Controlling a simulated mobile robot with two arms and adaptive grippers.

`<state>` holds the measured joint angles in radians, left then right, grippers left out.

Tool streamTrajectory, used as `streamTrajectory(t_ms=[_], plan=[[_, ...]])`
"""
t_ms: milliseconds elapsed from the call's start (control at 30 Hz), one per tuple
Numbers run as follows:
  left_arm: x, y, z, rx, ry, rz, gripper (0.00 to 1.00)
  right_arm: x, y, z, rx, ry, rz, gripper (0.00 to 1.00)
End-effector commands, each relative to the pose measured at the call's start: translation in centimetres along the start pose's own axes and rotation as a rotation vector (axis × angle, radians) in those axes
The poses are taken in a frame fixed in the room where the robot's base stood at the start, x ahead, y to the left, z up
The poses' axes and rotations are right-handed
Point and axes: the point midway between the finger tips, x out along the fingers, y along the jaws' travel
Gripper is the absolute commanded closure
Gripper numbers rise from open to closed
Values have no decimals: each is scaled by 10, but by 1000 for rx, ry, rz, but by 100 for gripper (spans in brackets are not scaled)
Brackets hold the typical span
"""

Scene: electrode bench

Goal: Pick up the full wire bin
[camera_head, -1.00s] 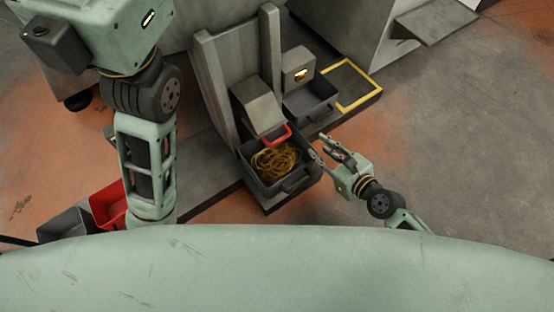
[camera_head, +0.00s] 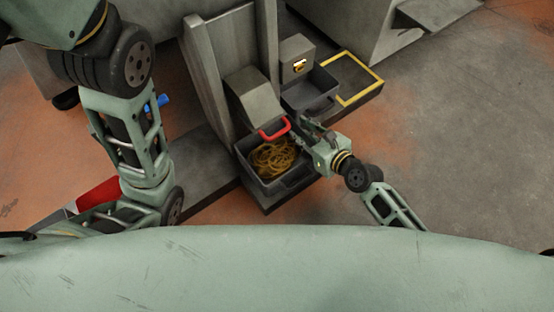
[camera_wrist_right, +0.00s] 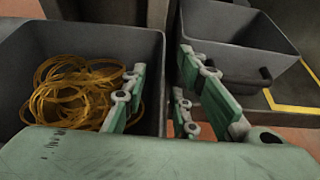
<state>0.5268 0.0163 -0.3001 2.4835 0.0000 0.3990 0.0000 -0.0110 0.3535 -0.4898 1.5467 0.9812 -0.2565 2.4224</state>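The full wire bin (camera_head: 262,180) is a dark grey open box, with coils of yellow-brown wire (camera_head: 272,157) in it. It stands on the low platform below a sloped grey chute (camera_head: 252,93). My right gripper (camera_head: 300,127) is at the bin's right far side. In the right wrist view, the bin (camera_wrist_right: 90,30) is on the left and the open fingers (camera_wrist_right: 160,88) appear on both sides of its near-right wall. One finger shows over the wire and the others outside; contact cannot be told. My left arm shows at the left, but its gripper is out of view.
A red handle (camera_head: 274,131) sits at the chute's lower edge, above the bin. An empty dark bin (camera_head: 318,86) stands just behind, close to my right fingers. A yellow-outlined square (camera_head: 352,79) marks the platform. A red bin (camera_head: 98,194) is partly hidden by my left arm.

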Motion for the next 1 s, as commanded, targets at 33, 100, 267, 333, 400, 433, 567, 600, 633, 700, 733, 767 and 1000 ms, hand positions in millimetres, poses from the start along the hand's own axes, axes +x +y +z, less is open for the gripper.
streamTrajectory(t_ms=[33, 100, 267, 333, 400, 433, 567, 600, 633, 700, 733, 767, 1000], plan=[[0, 0, 0, 0, 0, 0, 60, 0, 0, 1, 0, 0, 0, 73], [0, 0, 0, 0, -1, 0, 60, 0, 0, 1, 0, 0, 0, 73], [0, 0, 0, 0, -1, 0, 60, -1, 0, 1, -1, -1, 0, 87], [0, 0, 0, 0, -1, 0, 60, -1, 0, 1, -1, -1, 0, 94], [0, 0, 0, 0, -1, 0, 60, -1, 0, 1, -1, -1, 0, 100], [0, 0, 0, 0, -1, 0, 60, -1, 0, 1, -1, -1, 0, 100], [0, 0, 0, -1, -1, -1, 60, -1, 0, 1, -1, -1, 0, 100], [0, 0, 0, -1, -1, -1, 60, -1, 0, 1, -2, -1, 0, 100], [0, 0, 0, -1, -1, -1, 60, -1, 0, 1, -2, -1, 0, 100], [0, 0, 0, -1, -1, -1, 60, -1, 0, 1, -2, -1, 0, 100], [0, 0, 0, -1, -1, -1, 60, -1, 0, 1, -3, -1, 0, 100], [0, 0, 0, -1, -1, -1, 60, -1, 0, 1, -3, -1, 0, 100], [0, 0, 0, -1, -1, -1, 60, -1, 0, 0, -6, 0, 0, 100]])
